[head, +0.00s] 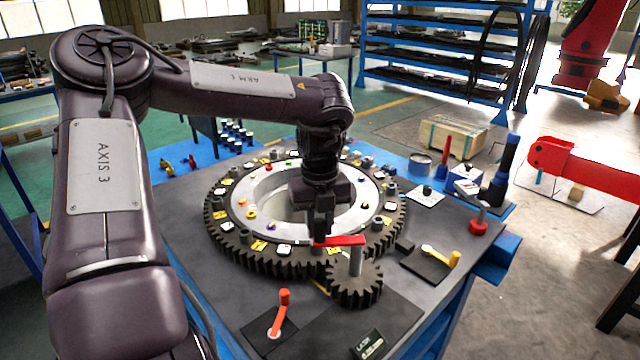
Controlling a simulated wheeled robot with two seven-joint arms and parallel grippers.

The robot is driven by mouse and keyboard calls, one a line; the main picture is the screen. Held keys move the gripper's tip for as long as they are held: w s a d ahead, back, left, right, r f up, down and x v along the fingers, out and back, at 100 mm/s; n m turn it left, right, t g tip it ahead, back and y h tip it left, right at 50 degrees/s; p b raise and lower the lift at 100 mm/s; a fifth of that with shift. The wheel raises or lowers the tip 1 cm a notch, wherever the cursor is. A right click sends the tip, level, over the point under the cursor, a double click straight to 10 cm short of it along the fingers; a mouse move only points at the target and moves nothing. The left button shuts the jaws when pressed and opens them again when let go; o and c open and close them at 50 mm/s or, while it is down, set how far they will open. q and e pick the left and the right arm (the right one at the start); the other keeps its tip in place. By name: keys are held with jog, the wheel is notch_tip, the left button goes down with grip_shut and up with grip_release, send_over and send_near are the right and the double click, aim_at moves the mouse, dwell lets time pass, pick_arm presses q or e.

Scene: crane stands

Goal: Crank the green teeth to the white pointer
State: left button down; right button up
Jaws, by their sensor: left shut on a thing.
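A large dark toothed ring (228,243) lies flat on the bench, with a pale inner ring (376,208) carrying small coloured knobs. A small green knob (289,164) shows at its far side. I cannot make out green teeth or a white pointer for certain. A small dark pinion (354,287) meshes with the ring at its front right. A grey post rises from it to a red crank arm (348,240). My left gripper (322,232) points down at the crank's left end and is shut on the crank; its fingers hide the grip. My right gripper is out of view.
An orange lever (282,308) stands front left of the pinion, and a yellow-ended lever (447,257) lies on a dark plate to its right. A labelled block (369,344) sits at the front.

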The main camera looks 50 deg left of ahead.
pick_arm(q)
jog(key=shift+s+d+f+n, duration=0.1)
jog(key=shift+s+d+n, duration=0.1)
jog(key=shift+d+n, duration=0.1)
jog(key=c, duration=1.2)
grip_release()
jog(key=shift+a, duration=0.1)
jog(key=shift+w+r, duration=0.1)
jog(key=shift+r, duration=0.25)
notch_tip(320, 180, up, 7)
jog(key=shift+r+b, duration=0.15)
jog(key=shift+b, duration=0.25)
